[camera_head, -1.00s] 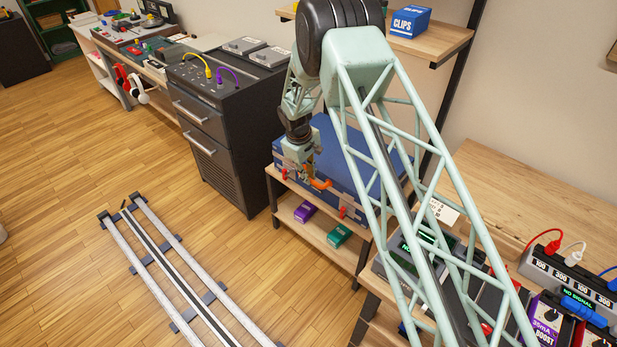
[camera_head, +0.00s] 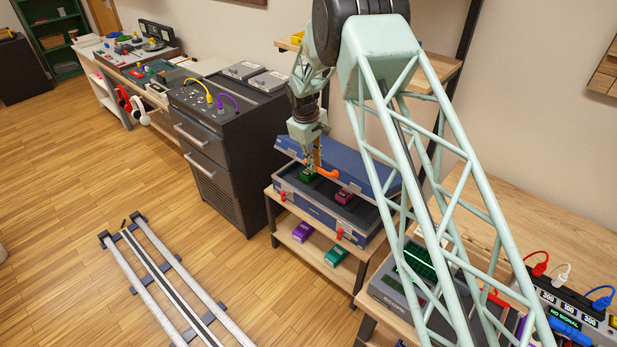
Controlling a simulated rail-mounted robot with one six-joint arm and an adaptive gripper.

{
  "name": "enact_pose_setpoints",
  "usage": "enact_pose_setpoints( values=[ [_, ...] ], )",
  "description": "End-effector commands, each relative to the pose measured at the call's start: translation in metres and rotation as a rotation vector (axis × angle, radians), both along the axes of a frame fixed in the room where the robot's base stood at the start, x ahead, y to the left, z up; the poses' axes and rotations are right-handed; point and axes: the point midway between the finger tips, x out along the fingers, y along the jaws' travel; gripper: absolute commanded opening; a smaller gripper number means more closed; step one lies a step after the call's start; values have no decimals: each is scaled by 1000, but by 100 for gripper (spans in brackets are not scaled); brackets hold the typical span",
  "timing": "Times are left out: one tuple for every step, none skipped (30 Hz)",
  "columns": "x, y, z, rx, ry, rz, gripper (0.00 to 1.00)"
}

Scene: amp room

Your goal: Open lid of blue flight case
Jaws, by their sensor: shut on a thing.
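The blue flight case (camera_head: 314,210) stands on the wooden shelf unit, with red latches (camera_head: 283,196) hanging on its front. Its blue lid (camera_head: 345,160) is raised and tilted back, partly open. The dark interior shows, with a green pedal (camera_head: 307,175) and a dark red pedal (camera_head: 344,197) inside. My gripper (camera_head: 317,162) is at the lid's front edge, shut on the orange handle (camera_head: 328,174). The fingers are small, and my arm hides the right end of the case and lid.
Purple (camera_head: 302,232) and green (camera_head: 336,256) pedals lie on the shelf below the case. A dark cabinet (camera_head: 225,140) stands to the left. An upper wooden shelf (camera_head: 432,75) is behind my arm. Metal rails (camera_head: 165,275) lie on the open floor.

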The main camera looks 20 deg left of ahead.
Motion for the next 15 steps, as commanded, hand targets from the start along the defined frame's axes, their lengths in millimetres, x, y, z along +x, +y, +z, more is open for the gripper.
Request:
enact_pose_setpoints(
  values=[
    [18, -6, 16, 7, -17, -1, 0],
    [23, -7, 22, 7, -18, 0, 0],
    [29, -10, 29, 7, -18, -1, 0],
    [33, -13, 34, 6, -18, -2, 0],
    [37, -14, 39, 6, -18, -2, 0],
    [41, -17, 45, 5, -17, -1, 0],
    [45, -18, 49, 5, -16, -1, 0],
    [48, -20, 52, 4, -16, -1, 0],
    [51, -22, 56, 2, -14, -2, 0],
    [54, -23, 59, 3, -13, -1, 0],
    [57, -25, 62, 3, -13, -1, 0],
    [60, -26, 65, 2, -12, -2, 0],
    [61, -28, 67, 2, -10, -2, 0],
    [63, -29, 68, 1, -10, -3, 0],
    [65, -30, 70, 0, -9, -3, 0]
  ],
)
